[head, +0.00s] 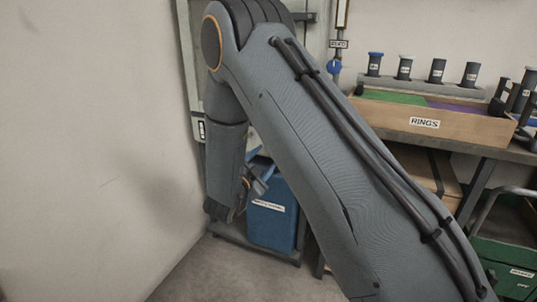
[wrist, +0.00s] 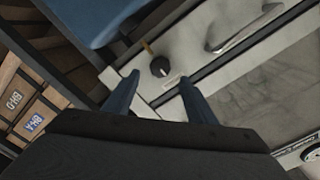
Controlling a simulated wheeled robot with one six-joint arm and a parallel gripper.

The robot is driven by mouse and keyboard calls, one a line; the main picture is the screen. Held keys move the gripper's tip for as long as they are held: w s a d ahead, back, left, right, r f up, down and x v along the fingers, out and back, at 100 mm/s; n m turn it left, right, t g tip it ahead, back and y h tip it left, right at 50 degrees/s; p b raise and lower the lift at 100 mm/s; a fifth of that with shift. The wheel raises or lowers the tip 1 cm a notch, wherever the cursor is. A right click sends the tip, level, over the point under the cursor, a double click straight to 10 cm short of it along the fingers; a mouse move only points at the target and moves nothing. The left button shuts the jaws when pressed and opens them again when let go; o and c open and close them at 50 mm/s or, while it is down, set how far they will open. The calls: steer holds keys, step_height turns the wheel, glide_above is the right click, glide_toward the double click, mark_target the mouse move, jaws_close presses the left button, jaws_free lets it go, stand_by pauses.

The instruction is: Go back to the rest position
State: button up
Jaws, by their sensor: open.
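My gripper (wrist: 158,88) is open in the wrist view, with two blue fingers apart and nothing between them. Beyond the fingers is a pale panel with a dark round knob (wrist: 160,67); I cannot tell how far off it is. In the head view my grey arm rises from the lower right, bends at the top and hangs down at the left.
A wooden tray labelled RINGS (head: 460,133) sits on the bench at right. A pale wall (head: 80,130) fills the left. The wrist view shows a metal handle (wrist: 240,32) and labelled wooden boxes (wrist: 30,112).

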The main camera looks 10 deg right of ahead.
steer(key=shift+s+a, duration=0.3)
steer(key=shift+s, duration=0.15)
